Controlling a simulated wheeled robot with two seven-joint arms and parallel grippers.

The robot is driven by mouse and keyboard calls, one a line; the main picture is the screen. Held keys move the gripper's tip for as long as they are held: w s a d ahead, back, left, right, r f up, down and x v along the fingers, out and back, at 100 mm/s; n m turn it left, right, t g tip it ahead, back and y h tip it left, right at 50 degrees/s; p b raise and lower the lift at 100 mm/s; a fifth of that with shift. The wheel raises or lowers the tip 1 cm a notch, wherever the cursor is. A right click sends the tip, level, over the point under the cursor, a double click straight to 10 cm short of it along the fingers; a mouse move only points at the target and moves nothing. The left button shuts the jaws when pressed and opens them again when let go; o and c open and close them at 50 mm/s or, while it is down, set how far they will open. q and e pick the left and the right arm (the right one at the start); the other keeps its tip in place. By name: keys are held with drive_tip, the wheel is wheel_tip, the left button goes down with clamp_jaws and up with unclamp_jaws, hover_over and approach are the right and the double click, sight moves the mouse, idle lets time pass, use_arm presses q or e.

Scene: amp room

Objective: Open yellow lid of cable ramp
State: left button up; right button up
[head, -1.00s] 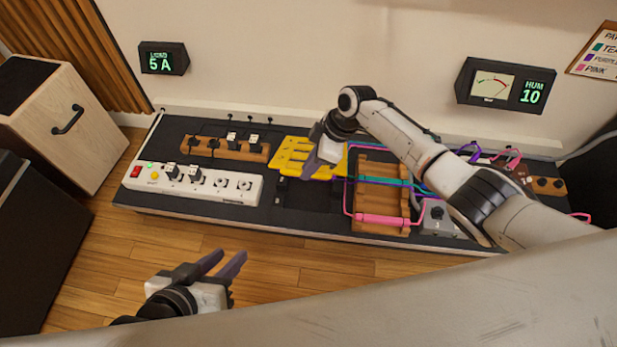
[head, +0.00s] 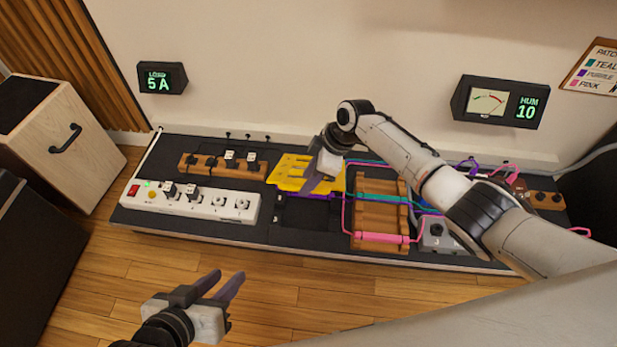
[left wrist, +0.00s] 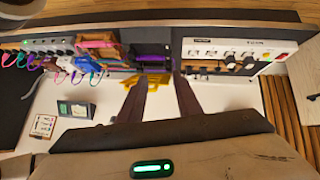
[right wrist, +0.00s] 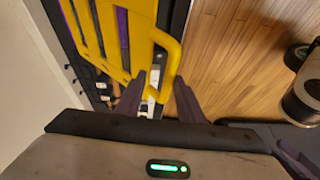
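The yellow lid (head: 290,170), slotted with a loop handle, sits on the wall side of the black cable ramp base (head: 304,214). It looks swung back, with the dark base bare in front; its exact angle is hard to tell. My right gripper (head: 318,183) is at the lid's right part. In the right wrist view its fingers (right wrist: 160,80) are apart, with the yellow handle (right wrist: 172,55) reaching between them; I cannot tell if they touch. My left gripper (head: 225,284) is open and empty over the floor, well in front of the platform. The lid also shows in the left wrist view (left wrist: 157,93).
A white power strip (head: 190,202) and a wooden plug block (head: 222,166) stand left of the ramp. A wooden rack (head: 378,212) with teal and pink cables is close on its right. My right arm crosses above the rack. The wooden floor (head: 110,280) in front is clear.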

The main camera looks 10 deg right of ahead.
use_arm(q)
drive_tip(key=shift+r, duration=0.1)
use_arm(e)
drive_tip(key=shift+r, duration=0.1)
